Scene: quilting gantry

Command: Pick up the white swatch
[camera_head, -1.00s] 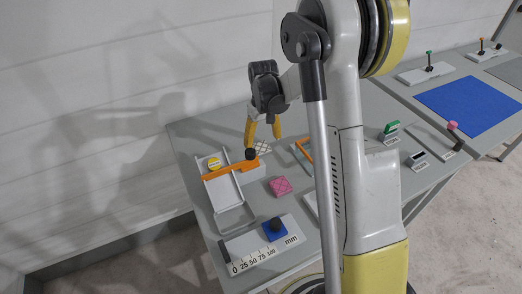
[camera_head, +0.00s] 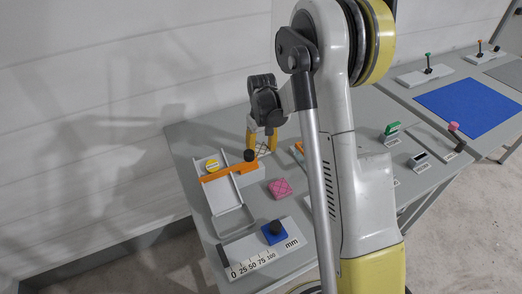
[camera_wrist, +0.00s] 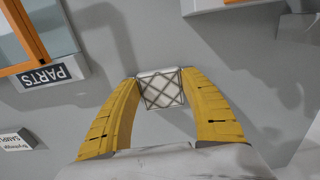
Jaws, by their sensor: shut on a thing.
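The white swatch (camera_wrist: 161,89) is a small white square block with a dark diagonal grid on its face. In the wrist view it sits between the two yellow fingertips of my gripper (camera_wrist: 158,84), and both fingers touch its sides. In the head view my gripper (camera_head: 261,143) points down at the back of the table, with the white swatch (camera_head: 263,149) partly hidden between its fingers. I cannot tell whether the swatch is clear of the table.
A tray (camera_head: 226,192) with an orange bar (camera_head: 228,172) and black knob stands just left of my gripper. A pink swatch (camera_head: 280,187) lies in front. A ruler plate (camera_head: 260,250) with a blue block is nearer. An orange-framed PARTS box (camera_wrist: 38,45) is close by.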

